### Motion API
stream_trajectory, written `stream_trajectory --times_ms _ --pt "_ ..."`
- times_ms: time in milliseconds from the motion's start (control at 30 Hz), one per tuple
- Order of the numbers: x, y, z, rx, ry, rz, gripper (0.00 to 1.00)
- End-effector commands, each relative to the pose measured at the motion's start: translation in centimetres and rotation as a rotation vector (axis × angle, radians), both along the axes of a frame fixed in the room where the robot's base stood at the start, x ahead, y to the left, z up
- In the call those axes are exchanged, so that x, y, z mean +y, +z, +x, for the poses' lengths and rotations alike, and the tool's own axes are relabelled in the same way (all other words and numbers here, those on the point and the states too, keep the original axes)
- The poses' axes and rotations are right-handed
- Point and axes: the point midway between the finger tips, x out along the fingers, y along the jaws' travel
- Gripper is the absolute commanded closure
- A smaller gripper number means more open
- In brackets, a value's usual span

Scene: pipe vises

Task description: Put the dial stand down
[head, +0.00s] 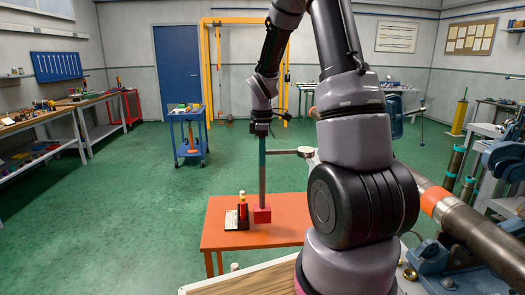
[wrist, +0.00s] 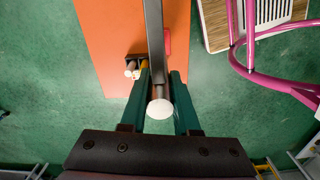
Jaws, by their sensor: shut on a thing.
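The dial stand has a red block base (head: 261,216), a tall grey post (head: 262,175) and a side arm ending in a round dial (head: 305,152) at the right. My gripper (head: 261,130) is shut on the upper post. I cannot tell whether the base touches the tabletop.
A large pipe in a blue vise (head: 470,240) is at the right.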

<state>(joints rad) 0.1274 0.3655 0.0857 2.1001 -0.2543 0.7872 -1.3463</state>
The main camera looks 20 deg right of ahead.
Motion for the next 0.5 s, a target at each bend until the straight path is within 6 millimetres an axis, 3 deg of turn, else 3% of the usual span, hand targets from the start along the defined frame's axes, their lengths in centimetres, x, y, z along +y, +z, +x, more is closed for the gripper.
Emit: stream_trajectory --times_ms 233,500 --pt "0.0 -2.9 0.0 0.001 0.001 0.0 1.0" --pt "0.0 -3.4 0.1 -0.002 0.0 0.0 1.0"
